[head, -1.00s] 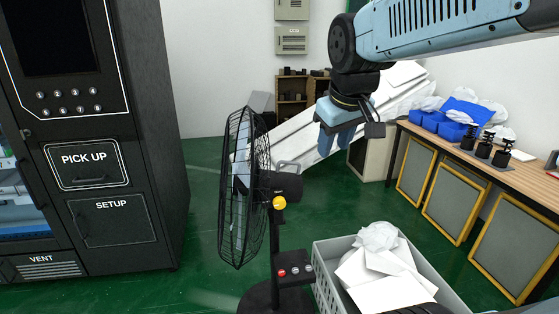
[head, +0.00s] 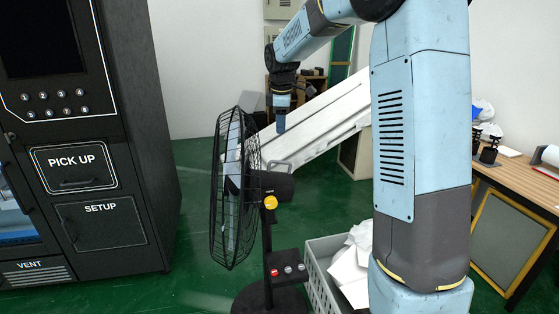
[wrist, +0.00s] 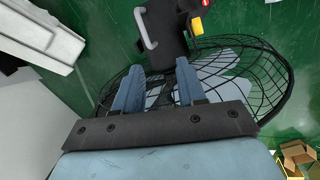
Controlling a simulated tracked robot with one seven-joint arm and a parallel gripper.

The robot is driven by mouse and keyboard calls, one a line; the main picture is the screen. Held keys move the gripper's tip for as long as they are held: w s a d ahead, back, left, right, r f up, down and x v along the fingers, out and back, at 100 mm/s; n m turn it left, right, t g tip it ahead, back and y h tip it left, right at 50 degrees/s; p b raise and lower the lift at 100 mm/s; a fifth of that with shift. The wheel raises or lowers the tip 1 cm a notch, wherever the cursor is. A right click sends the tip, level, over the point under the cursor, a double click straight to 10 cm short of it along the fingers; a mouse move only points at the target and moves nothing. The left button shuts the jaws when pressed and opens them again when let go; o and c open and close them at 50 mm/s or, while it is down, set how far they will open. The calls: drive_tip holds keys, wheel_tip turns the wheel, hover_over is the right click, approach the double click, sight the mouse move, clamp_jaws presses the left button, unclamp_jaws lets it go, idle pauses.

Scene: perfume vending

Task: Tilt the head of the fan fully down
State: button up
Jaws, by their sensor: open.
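The black fan (head: 236,190) stands on the green floor in the head view. Its round wire cage is near upright and faces left towards the vending machine. A dark motor housing (head: 277,186) sits behind the cage, with a grey handle (head: 279,165) on it and a yellow knob (head: 270,202) on the stand. My gripper (head: 281,126) is above and slightly behind the cage, pointing down and apart from it. In the wrist view, my gripper (wrist: 158,85) is open and empty, with the fan's cage (wrist: 235,75) and handle (wrist: 146,28) beyond the fingers.
A black vending machine (head: 150,120) stands at the left. A grey crate (head: 322,268) with white paper is right of the fan, partly hidden by my arm. A white sloped panel (head: 325,125) is behind the fan. A wooden table (head: 520,180) is at the right.

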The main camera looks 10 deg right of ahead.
drive_tip(key=w+f, duration=0.2)
drive_tip(key=f, duration=0.3)
drive_tip(key=w+f+n, duration=0.1)
drive_tip(key=w+f, duration=0.2)
drive_tip(key=f, duration=0.3)
drive_tip(key=w+f+n, duration=0.1)
drive_tip(key=w+f, duration=0.1)
drive_tip(key=f, duration=0.4)
drive_tip(key=shift+w+d+f, duration=0.2)
drive_tip(key=shift+w+d, duration=0.05)
drive_tip(key=shift+w, duration=0.15)
drive_tip(key=shift+c, duration=0.2)
clamp_jaws()
